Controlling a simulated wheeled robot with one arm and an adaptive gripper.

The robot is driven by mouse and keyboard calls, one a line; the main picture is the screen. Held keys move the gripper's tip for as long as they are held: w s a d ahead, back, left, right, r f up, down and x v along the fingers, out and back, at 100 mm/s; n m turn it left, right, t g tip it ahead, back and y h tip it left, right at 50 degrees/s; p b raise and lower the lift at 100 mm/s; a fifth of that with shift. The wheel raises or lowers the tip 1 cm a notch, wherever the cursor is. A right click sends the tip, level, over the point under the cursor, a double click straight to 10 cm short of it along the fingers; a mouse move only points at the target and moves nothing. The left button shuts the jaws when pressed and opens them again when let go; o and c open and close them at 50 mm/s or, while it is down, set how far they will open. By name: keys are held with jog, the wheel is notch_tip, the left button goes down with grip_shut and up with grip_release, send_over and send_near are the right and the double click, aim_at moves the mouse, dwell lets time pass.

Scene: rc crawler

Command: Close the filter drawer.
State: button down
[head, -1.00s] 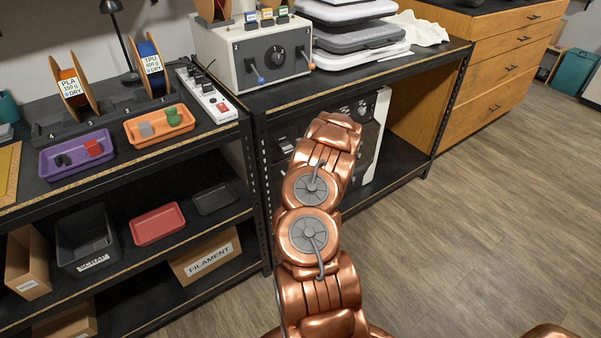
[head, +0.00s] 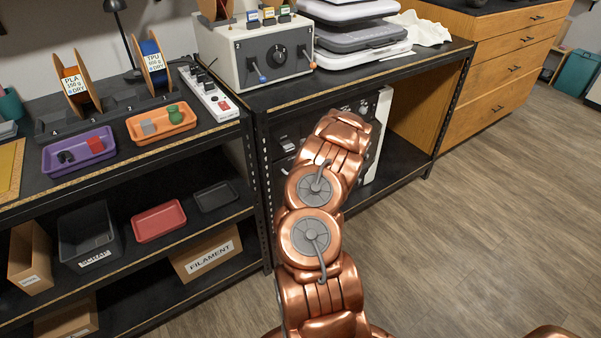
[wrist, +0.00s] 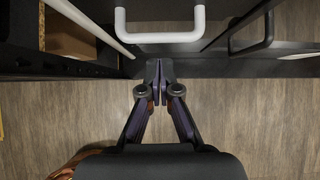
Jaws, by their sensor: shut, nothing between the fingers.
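In the wrist view my gripper (wrist: 161,82) is shut and empty, its two fingertips together just short of a white bar handle (wrist: 158,37) on a dark front. A second, dark handle (wrist: 251,46) is to the right of it. I cannot tell for sure which handle belongs to the filter drawer, or how far the drawer stands out. In the head view a white and black machine (head: 381,125) stands on the lower shelf of the bench. My copper arm hides much of its front and hides my gripper there.
The bench (head: 345,96) carries a grey control box (head: 233,64) and stacked trays. The left shelf rack holds a purple tray (head: 62,166), an orange tray (head: 135,133), a red tray (head: 158,222) and boxes. A wooden drawer cabinet (head: 495,75) stands at right. The wood floor (head: 480,220) is open.

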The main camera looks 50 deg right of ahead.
jog(key=v, duration=1.1)
jog(key=shift+s+f, duration=0.2)
jog(key=shift+s, duration=0.1)
